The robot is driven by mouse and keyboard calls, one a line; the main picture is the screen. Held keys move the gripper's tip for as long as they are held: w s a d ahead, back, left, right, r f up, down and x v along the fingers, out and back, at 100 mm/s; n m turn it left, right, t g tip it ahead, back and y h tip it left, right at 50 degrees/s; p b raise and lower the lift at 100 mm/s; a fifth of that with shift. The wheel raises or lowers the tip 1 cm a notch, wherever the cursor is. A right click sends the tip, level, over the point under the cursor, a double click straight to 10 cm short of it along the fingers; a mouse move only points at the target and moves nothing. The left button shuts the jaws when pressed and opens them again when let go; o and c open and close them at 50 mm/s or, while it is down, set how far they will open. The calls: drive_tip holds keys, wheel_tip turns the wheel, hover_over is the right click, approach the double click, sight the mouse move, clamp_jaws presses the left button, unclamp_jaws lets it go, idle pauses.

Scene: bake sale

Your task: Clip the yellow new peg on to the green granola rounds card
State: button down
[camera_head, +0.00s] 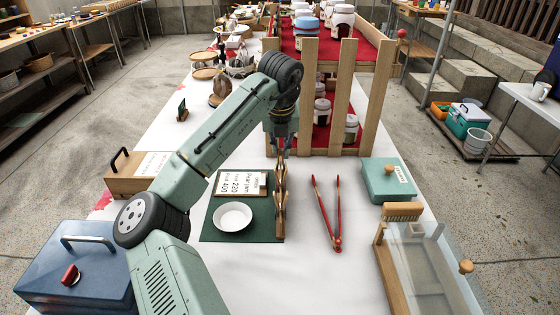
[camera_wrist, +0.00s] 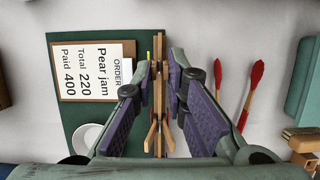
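My gripper (camera_head: 282,146) is over the right edge of the dark green mat, pointing down. In the wrist view its purple-padded fingers (camera_wrist: 160,68) flank a narrow row of wooden pegs (camera_wrist: 158,100). Whether the pads press on a peg is unclear. The row of wooden peg shapes (camera_head: 281,205) runs down the mat's right edge. A thin yellow strip (camera_wrist: 148,45) shows beside the left fingertip; I cannot tell if it is the yellow peg. A small dark green card (camera_head: 182,109) stands upright on the white table, left of my arm; its writing is unreadable.
The mat (camera_head: 210,232) bears a Pear jam order card (camera_head: 242,183) and a white bowl (camera_head: 232,217). Red tongs (camera_head: 337,240), a green box (camera_head: 388,180) and a clear-lidded case (camera_head: 425,260) lie right. A wooden jar rack (camera_head: 341,100) stands behind.

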drive_tip(key=shift+r, duration=0.15)
idle(0.4)
drive_tip(key=shift+r+p, duration=2.85)
drive_tip(key=shift+p, duration=0.2)
